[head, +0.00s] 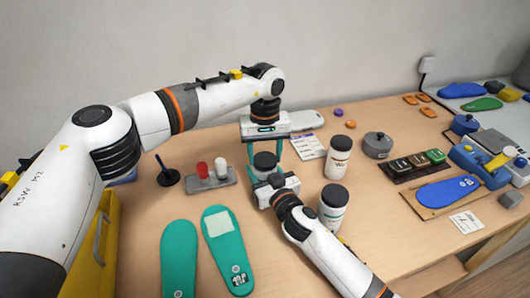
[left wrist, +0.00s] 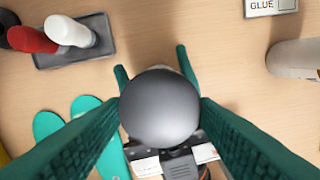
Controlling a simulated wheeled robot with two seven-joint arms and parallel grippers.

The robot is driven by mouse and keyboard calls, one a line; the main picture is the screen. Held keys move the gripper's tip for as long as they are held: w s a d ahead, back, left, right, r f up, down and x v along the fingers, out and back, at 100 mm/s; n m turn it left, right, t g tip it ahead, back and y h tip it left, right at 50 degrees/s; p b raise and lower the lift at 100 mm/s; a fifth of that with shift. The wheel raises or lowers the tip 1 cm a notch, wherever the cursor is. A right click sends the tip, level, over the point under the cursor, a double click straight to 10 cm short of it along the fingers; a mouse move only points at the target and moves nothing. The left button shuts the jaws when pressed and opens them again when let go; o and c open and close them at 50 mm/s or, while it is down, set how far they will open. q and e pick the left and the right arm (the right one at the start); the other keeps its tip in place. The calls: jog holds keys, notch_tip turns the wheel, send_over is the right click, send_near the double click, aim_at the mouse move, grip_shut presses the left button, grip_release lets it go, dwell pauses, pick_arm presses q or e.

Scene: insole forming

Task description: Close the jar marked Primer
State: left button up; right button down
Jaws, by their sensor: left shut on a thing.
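My left gripper (head: 264,157) points down and is shut on a dark round lid (head: 265,161), with a teal finger on each side. In the left wrist view the lid (left wrist: 161,108) fills the middle between the fingers. My right gripper (head: 275,188) is just in front of and below the lid; its white and dark body also shows in the left wrist view (left wrist: 178,160). Its fingertips are hidden, so I cannot tell what it grips. The lid and grippers hide whatever is directly beneath, and I can read no Primer label.
Two white jars with dark lids, an upper one (head: 338,158) and a lower one (head: 333,207), stand right of my grippers. A grey tray (head: 222,178) with red and white pieces is at left. Teal insoles (head: 180,255) lie in front. A grey pot (head: 377,146) stands farther right.

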pick_arm(q)
jog(key=m, duration=0.8)
jog(key=o, duration=0.9)
jog(key=shift+r, duration=2.25)
jog(key=shift+c, duration=0.2)
